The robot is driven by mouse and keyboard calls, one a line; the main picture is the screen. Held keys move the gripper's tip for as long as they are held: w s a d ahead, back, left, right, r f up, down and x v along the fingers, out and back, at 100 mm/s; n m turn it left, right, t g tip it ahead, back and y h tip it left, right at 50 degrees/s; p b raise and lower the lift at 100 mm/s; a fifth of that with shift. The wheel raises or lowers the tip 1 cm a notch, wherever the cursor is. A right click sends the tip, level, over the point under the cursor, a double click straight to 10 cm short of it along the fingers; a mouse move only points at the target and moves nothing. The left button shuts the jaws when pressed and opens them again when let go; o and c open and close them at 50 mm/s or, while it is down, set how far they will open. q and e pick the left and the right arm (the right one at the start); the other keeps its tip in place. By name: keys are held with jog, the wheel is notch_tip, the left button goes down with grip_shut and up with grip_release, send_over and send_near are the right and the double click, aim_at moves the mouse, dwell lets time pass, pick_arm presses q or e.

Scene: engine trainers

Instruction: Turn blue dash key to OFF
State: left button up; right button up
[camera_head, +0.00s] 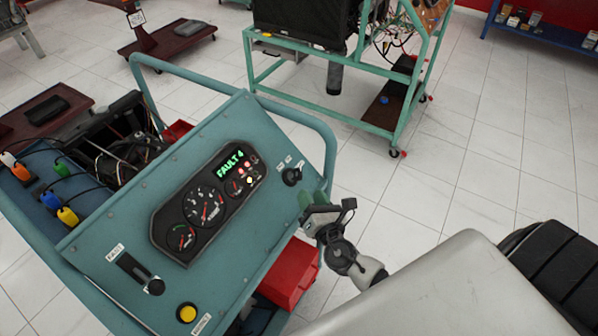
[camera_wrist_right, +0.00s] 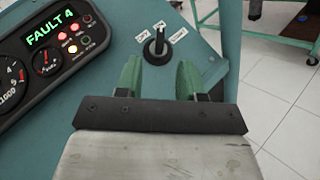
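The blue dash (camera_head: 225,265) is a sloped teal panel, and it fills the left of the right wrist view too (camera_wrist_right: 115,55). Its key (camera_head: 291,176) is a black switch on a round base near the panel's right corner. In the right wrist view the key (camera_wrist_right: 157,46) stands up between small white labels, too small to read surely. My right gripper (camera_head: 318,198) is beside the panel's right edge, short of the key. Its two green fingers (camera_wrist_right: 160,78) are apart with nothing between them, and the key shows just beyond the gap. My left gripper is not in view.
The gauge cluster (camera_head: 208,200) shows a green "FAULT 4" and lit red lamps. A slider (camera_head: 140,272) and a yellow button (camera_head: 187,313) sit lower on the panel. A teal tube rail (camera_head: 300,112) runs behind it. A red box (camera_head: 291,274) is below my right gripper.

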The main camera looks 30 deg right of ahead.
aim_at(301, 178)
jog(key=w, duration=0.6)
jog(key=w+d+p, duration=0.1)
jog(key=w, duration=0.1)
jog(key=shift+w, duration=0.4)
grip_shut()
